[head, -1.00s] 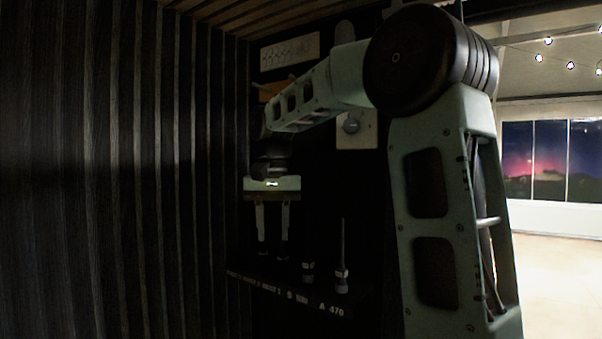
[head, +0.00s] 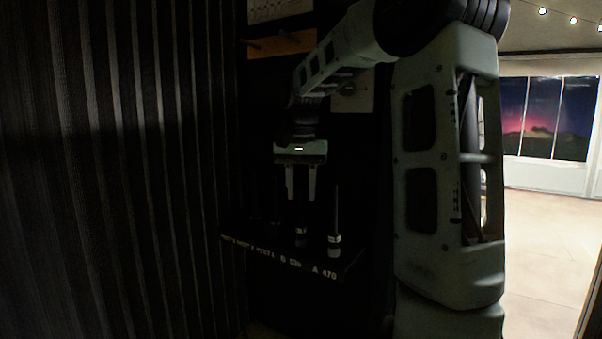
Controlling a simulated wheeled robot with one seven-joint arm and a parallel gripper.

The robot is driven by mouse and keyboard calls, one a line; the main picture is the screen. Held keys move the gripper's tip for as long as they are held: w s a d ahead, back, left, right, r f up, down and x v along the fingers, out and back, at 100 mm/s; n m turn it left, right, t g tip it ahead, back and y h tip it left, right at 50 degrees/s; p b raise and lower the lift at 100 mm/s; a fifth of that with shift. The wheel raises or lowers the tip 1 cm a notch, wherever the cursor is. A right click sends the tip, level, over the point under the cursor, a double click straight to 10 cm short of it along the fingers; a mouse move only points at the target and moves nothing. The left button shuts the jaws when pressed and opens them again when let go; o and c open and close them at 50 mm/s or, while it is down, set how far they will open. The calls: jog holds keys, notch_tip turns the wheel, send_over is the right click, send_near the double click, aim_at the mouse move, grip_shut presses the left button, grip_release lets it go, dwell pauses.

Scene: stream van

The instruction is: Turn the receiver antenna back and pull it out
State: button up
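A black shelf (head: 278,256) with white lettering along its front edge carries upright antennas. One thin dark antenna (head: 336,208) stands at the right above the "A 470" label, with a pale metal collar at its base. A second antenna base (head: 300,236) with a similar collar stands left of it, above a label starting with "B". My gripper (head: 301,197) points down above this second base, its two pale fingers apart. Whether a dark stem stands between the fingers is too dark to tell. I see no firm hold on anything.
A ribbed dark wall (head: 120,180) fills the left side. A wooden strip with pegs (head: 280,44) and a pale panel (head: 352,98) are on the back wall. My arm covers much of the right. A bright open floor (head: 545,235) lies beyond.

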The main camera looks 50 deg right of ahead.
jog(key=shift+f, duration=0.1)
grip_shut()
jog(key=shift+m, duration=1.6)
jog(key=shift+m, duration=1.6)
